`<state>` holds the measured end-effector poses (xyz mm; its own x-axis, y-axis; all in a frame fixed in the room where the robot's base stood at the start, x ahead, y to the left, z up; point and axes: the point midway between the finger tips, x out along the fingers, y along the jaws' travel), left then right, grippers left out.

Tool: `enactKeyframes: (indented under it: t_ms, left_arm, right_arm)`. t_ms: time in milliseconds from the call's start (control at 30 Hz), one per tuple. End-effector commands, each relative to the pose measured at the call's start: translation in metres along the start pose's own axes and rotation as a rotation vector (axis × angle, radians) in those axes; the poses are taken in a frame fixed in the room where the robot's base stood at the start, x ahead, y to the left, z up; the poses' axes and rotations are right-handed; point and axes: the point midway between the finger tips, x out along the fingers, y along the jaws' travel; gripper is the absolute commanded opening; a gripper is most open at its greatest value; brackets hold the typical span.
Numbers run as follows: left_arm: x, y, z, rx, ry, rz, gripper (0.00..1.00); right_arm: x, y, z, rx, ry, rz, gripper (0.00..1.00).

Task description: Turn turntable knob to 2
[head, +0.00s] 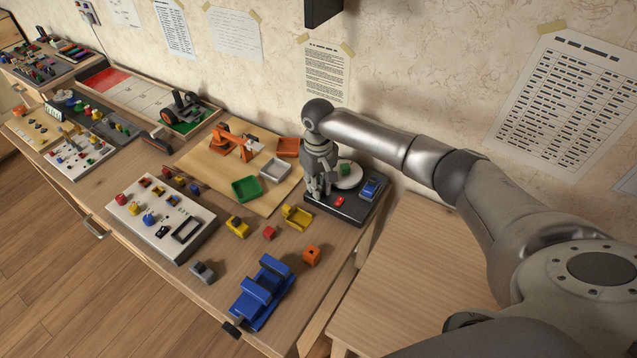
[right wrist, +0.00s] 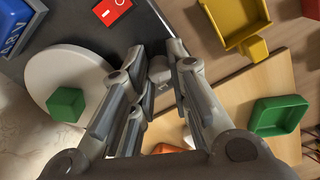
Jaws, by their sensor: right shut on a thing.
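The turntable is a dark box (head: 352,213) at the right end of the workbench. It carries a white disc (head: 352,180) with a green cube (head: 345,170) on it, and a red switch (head: 340,202). My right gripper (head: 319,186) reaches down over the box's left corner, beside the disc. In the right wrist view its fingers are closed around a small grey knob (right wrist: 160,68), which they largely cover. The knob's setting and any number marks cannot be read. In that view the disc (right wrist: 60,75) is left of the fingers. My left gripper is out of view.
A blue block (head: 370,188) sits on the box's right side. Yellow (head: 298,217) and green (head: 246,188) trays stand close on the left. A white control panel (head: 150,232) and a blue stand (head: 263,292) are farther off. The wall is close behind my right arm.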

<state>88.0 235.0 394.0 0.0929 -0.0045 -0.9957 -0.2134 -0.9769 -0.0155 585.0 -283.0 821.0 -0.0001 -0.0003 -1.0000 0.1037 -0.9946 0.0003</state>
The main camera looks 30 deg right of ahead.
Motion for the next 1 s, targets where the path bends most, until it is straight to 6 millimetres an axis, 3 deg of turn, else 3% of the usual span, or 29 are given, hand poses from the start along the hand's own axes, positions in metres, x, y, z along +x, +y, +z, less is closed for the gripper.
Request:
enactKeyframes:
  t_ms: [600, 1000]
  left_arm:
    - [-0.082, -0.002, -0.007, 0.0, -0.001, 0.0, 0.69]
    - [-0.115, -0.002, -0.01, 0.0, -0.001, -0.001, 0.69]
  right_arm:
    - [-0.006, -0.002, 0.001, 0.484, -0.005, -0.003, 0.0]
    - [-0.003, -0.001, 0.001, 0.821, -0.004, -0.001, 0.0]
